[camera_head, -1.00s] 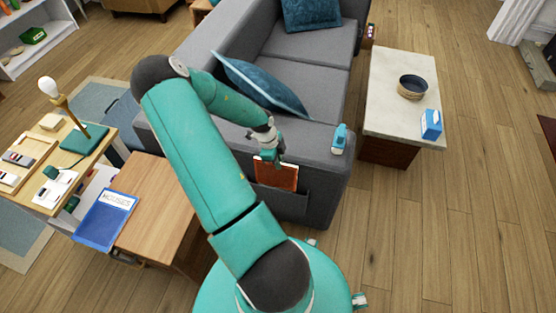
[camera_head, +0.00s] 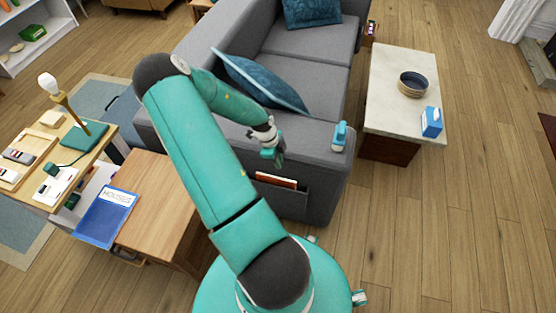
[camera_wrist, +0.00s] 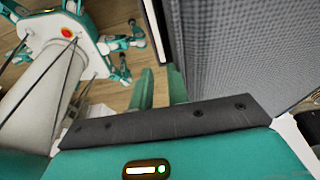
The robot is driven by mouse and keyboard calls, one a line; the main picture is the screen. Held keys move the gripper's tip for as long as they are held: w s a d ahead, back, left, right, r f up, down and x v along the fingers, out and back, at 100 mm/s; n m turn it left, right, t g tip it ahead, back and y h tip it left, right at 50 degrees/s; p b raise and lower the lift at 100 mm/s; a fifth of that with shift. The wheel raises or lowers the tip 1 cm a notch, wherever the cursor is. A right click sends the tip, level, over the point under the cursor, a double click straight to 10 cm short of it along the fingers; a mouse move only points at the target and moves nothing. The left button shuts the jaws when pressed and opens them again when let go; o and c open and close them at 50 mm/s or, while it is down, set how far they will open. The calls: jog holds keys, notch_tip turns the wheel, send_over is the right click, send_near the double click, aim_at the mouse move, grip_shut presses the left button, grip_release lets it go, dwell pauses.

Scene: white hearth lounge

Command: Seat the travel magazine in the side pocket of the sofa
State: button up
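The travel magazine (camera_head: 276,180) is in the side pocket (camera_head: 293,199) on the near end of the grey sofa (camera_head: 306,143). Only a strip of its orange-red cover and pale top edge shows above the dark pocket rim; the rest is hidden inside. My gripper (camera_head: 280,161) is just above the magazine, beside the sofa arm, and looks apart from it. In the wrist view my two green fingers (camera_wrist: 160,88) stand apart with nothing visible between them. The sofa's grey side lies to their right.
A blue bottle-like item (camera_head: 339,137) stands on the sofa arm. A coffee table (camera_head: 393,103) holds a bowl and a blue carton.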

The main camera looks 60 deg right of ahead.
jog(key=shift+w+d+r, duration=0.15)
jog(key=shift+d, duration=0.2)
jog(key=shift+o, duration=0.2)
jog(key=shift+w+r, duration=0.15)
jog(key=shift+r, duration=0.2)
jog(key=v, duration=1.2)
jog(key=shift+a+r, duration=0.4)
jog(key=w+a+r+n+t+y, duration=0.1)
jog(key=w+a+r+n+t, duration=0.1)
jog(key=w+a+r+n, duration=0.4)
jog(key=w+a+r+n+t, duration=0.15)
jog(key=a+r+n, duration=0.25)
jog(key=a, duration=0.5)
jog(key=w+a+r+n+t+y, duration=0.1)
jog(key=w+a+r+n, duration=0.4)
jog(key=a+r, duration=0.15)
jog(key=s+a+r+n+t, duration=0.2)
jog(key=s+a+r+n, duration=0.2)
jog(key=a+r+n, duration=0.3)
jog(key=s+a+r+n+t+h, duration=0.1)
jog(key=s+a+r+n+t, duration=0.1)
jog(key=s+a+r+n, duration=0.2)
jog(key=a+r+n, duration=0.3)
jog(key=a+n, duration=0.5)
jog(key=a, duration=0.1)
jog(key=shift+s+a+r+h, duration=0.2)
jog(key=shift+a+r+h, duration=0.05)
jog(key=shift+r+h, duration=0.1)
